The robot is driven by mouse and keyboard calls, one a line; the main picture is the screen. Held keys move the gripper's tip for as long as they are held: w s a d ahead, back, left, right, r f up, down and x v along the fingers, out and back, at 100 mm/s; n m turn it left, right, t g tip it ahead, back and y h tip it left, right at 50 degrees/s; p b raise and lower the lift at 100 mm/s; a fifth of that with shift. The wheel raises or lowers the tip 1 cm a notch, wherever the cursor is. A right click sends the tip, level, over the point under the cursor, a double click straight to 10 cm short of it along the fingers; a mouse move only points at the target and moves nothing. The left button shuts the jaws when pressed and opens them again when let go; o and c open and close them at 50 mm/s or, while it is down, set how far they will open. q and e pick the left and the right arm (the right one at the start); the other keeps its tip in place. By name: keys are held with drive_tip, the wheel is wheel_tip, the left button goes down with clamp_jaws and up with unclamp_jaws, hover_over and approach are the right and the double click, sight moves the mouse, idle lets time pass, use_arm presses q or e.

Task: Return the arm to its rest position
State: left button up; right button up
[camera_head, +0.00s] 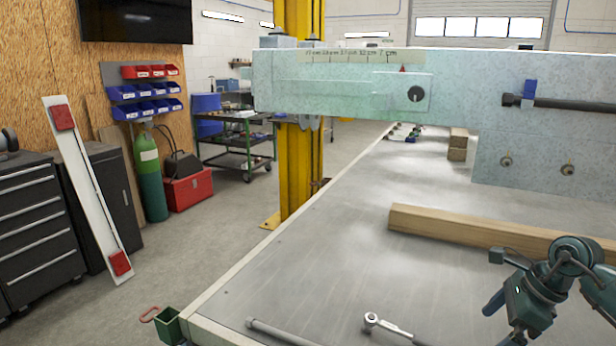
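My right arm comes in at the lower right, and its dark teal gripper (503,323) hangs over the grey trailer bed (330,265). Its two fingers point down and left and stand apart, with nothing seen between them. A wooden beam (455,228) lies on the bed behind the gripper, and my arm covers part of its right end. A ratchet wrench (385,325) lies on the bed to the left of the gripper, apart from it. My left arm and gripper are not in view.
A pale metal beam (320,85) with a round dark knob spans the upper middle and right. A metal bar (275,332) lies at the bed's front edge. A yellow post (297,170) stands beyond the bed's left edge. The middle of the bed is clear.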

drive_tip(key=s+a+m+t+y+p, duration=0.1)
drive_tip(key=s+a+m+t+y, duration=0.25)
drive_tip(key=a+m+y, duration=0.6)
drive_tip(key=s+a+m+t+y+p, duration=0.1)
drive_tip(key=s+a+m+t+y, duration=0.25)
drive_tip(key=a, duration=1.05)
drive_tip(key=s+d+f+m+h, duration=0.1)
drive_tip(key=s+f+m+h, duration=0.3)
drive_tip(key=m, duration=0.7)
drive_tip(key=s+d+f+m+t+h+p, duration=0.1)
drive_tip(key=s+f+m+h, duration=0.3)
drive_tip(key=f+m, duration=0.3)
drive_tip(key=s+d+f+m+h, duration=0.1)
drive_tip(key=s+f+m+h, duration=0.3)
drive_tip(key=m, duration=1)
drive_tip(key=shift+s+d+f+m+h, duration=0.35)
drive_tip(key=shift+f+h, duration=0.5)
drive_tip(key=shift+h, duration=0.15)
